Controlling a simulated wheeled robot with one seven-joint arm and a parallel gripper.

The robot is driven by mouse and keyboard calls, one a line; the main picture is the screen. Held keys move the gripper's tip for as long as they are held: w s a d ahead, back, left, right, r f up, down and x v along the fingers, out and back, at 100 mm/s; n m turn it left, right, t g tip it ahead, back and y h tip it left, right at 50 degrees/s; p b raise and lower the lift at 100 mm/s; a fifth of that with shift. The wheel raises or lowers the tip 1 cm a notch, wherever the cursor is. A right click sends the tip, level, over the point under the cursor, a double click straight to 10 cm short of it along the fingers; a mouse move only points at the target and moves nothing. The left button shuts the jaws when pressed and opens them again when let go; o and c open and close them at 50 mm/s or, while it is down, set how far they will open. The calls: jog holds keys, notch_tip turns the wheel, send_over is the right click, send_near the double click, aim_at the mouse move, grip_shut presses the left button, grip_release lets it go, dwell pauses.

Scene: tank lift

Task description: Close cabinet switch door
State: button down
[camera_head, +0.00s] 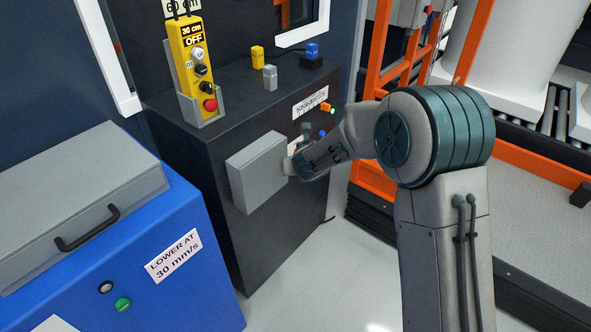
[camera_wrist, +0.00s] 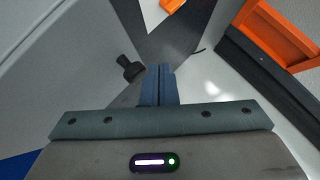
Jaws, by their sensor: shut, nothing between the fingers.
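The dark cabinet (camera_head: 190,165) stands in the middle of the head view. A light grey switch door (camera_head: 256,172) stands out from its front face; how far it is swung open is hard to tell. My gripper (camera_head: 290,166) is at the door's right edge, with its tips partly hidden there. In the wrist view, the blue-grey fingers of my gripper (camera_wrist: 158,85) are together with nothing between them. A large pale grey surface (camera_wrist: 65,65), probably the door, fills the left there. A black knob (camera_wrist: 130,69) shows just left of the fingers. Contact cannot be told.
A yellow pendant (camera_head: 193,70) hangs in a holder on the cabinet top. Small buttons (camera_head: 327,107) and a white label (camera_head: 310,102) are on the cabinet's right. A blue cabinet (camera_head: 190,240) with a grey lid is at left. An orange frame (camera_head: 372,178) stands at right. Pale floor (camera_head: 310,265) lies open between.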

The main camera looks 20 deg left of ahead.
dwell(0.4)
jog(key=s+d+r+m+h+p, duration=0.2)
jog(key=s+d+r+m+p, duration=0.1)
jog(key=d+r+m, duration=0.6)
jog(key=s+d+r+m+h+p, duration=0.2)
jog(key=s+d+r+m+p, duration=0.15)
jog(key=d+r, duration=0.55)
jog(key=s+d+r+m+h+p, duration=0.25)
jog(key=d+r+m, duration=0.45)
jog(key=d, duration=0.5)
jog(key=s+d+r+m+g+p, duration=0.2)
jog(key=s+d+r+m+p, duration=0.15)
jog(key=s+d+m, duration=0.45)
jog(key=s+a+r+m+g+y+p, duration=0.1)
jog(key=s+a+m+p, duration=0.1)
jog(key=s+m, duration=0.4)
jog(key=s+a+r+m+g+y+p, duration=0.1)
jog(key=s+m+g+p, duration=0.1)
jog(key=s+m, duration=0.5)
jog(key=shift+s+a+r+m+p, duration=0.35)
jog(key=shift+m+p, duration=0.1)
jog(key=shift+p, duration=0.45)
